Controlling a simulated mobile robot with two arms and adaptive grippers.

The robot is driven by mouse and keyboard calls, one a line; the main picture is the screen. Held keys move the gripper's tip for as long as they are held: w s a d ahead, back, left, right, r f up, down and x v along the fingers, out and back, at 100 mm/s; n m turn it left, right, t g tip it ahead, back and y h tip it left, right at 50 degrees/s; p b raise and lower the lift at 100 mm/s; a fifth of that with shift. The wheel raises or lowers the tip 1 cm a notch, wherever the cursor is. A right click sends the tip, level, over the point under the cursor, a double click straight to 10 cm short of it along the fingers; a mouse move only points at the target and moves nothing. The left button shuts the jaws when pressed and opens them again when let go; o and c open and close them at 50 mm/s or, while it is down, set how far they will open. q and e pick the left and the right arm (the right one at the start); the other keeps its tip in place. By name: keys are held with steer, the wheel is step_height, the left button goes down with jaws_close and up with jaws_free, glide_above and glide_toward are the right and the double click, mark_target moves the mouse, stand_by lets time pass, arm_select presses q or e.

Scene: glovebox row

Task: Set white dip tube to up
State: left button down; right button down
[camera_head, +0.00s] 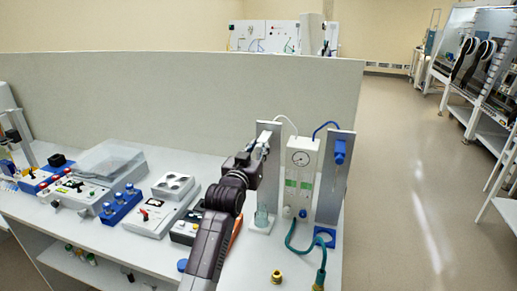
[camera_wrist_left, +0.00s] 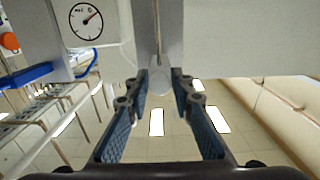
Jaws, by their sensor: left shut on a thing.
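The white dip tube's carriage (camera_head: 267,137) sits near the top of the left grey upright (camera_head: 270,185), with a thin white hose arching from it to the gauge panel. A clear glass vessel (camera_head: 262,217) stands at the foot of that upright. My left gripper (camera_head: 257,152) is up at the white carriage and shut on it. In the left wrist view the fingers (camera_wrist_left: 162,82) are either side of a pale piece; the exact contact is hard to make out. The tube's lower end is too small to tell. My right gripper is in neither view.
The white gauge panel (camera_head: 300,172) stands just right of the left upright. Beyond it is a second upright with a blue carriage (camera_head: 339,152) and blue base. A green hose and brass fitting (camera_head: 277,276) lie in front. Boxes with knobs fill the bench to the left.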

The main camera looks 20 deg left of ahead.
arm_select(q)
steer(key=c, duration=1.8)
jaws_free()
steer(key=shift+r, duration=0.5)
steer(key=shift+s+f, duration=0.1)
steer(key=shift+f, duration=0.2)
steer(key=s, duration=1.2)
steer(key=shift+a+r, duration=0.1)
steer(key=shift+a, duration=0.1)
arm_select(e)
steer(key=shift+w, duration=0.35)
arm_select(q)
steer(key=shift+w, duration=0.1)
